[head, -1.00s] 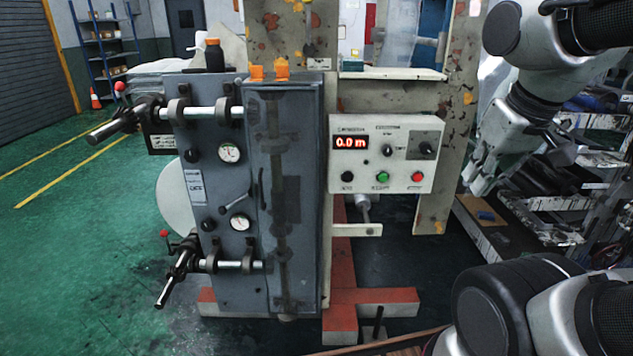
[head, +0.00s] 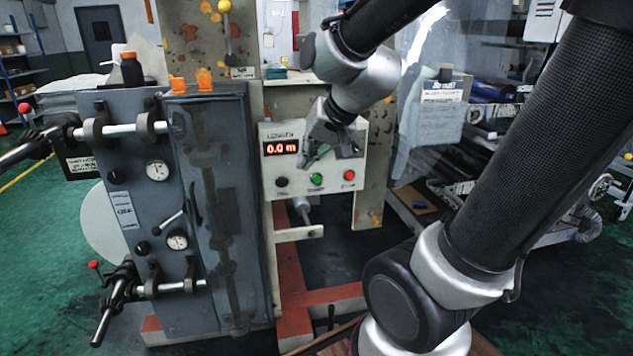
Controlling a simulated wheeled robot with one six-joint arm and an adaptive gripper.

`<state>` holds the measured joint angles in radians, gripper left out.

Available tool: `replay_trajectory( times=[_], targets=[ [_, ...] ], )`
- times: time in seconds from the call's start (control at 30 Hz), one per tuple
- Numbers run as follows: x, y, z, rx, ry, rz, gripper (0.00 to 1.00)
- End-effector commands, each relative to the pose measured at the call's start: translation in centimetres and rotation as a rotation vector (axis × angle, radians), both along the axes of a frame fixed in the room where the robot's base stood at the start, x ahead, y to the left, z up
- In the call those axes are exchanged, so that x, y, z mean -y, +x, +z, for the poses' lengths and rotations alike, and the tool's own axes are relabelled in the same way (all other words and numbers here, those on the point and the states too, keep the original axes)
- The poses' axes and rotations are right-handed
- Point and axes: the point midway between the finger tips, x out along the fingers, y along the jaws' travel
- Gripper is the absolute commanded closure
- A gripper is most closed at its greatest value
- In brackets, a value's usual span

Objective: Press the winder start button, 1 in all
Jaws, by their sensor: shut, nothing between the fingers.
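The winder's control panel (head: 273,173) is a light box with a red display (head: 281,147) reading 0.0 m. Along its lower edge are a black button (head: 282,182), a green button (head: 317,180) and a red button (head: 349,175). Their labels are too small to read. My gripper (head: 314,164) is in front of the panel, just above the green button, shut and empty. It hides the panel's upper knobs. I cannot tell whether its tips touch the panel.
A grey cabinet (head: 225,215) with gauges and protruding shafts stands left of the panel. Orange-red base beams (head: 290,285) lie below. A bracket (head: 300,233) sticks out under the panel. Racks (head: 470,160) stand at the right.

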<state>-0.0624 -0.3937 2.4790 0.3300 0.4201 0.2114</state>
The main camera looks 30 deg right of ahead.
Motion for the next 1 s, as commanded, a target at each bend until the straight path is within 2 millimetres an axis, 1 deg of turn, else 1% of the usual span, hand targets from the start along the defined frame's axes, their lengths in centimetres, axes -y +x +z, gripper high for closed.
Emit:
replay_trajectory(
  times=[0.03,0.07,0.1,0.17,0.2,0.27,0.3,0.37,0.4,0.43,0.5,0.6,0.7,0.8,0.9,1.0],
  targets=[
    [-0.6,3.0,-1.4,0.021,0.065,-0.088,1.0],
    [-0.8,4.9,-2.0,0.045,0.107,-0.154,1.0],
    [-0.8,7.1,-3.0,0.076,0.156,-0.246,1.0],
    [-0.4,10.2,-4.6,0.124,0.218,-0.39,1.0],
    [0.2,11.9,-5.9,0.157,0.249,-0.49,1.0],
    [1.3,13.9,-8.0,0.209,0.282,-0.642,1.0],
    [2.3,14.8,-9.6,0.247,0.292,-0.745,1.0],
    [3.9,15.6,-11.9,0.311,0.291,-0.894,1.0],
    [5.1,15.7,-13.4,0.358,0.279,-0.988,1.0],
    [6.0,15.6,-14.4,0.395,0.265,-1.053,1.0],
    [7.8,14.7,-16.4,0.485,0.22,-1.186,1.0],
    [9.7,12.9,-18.3,0.608,0.142,-1.32,1.0],
    [10.8,11.1,-19.2,0.706,0.073,-1.399,1.0],
    [11.4,10.0,-19.4,0.77,0.029,-1.434,1.0],
    [11.5,9.5,-19.4,0.795,0.011,-1.446,1.0],
    [11.6,9.5,-19.4,0.799,0.008,-1.449,1.0]
  ],
)
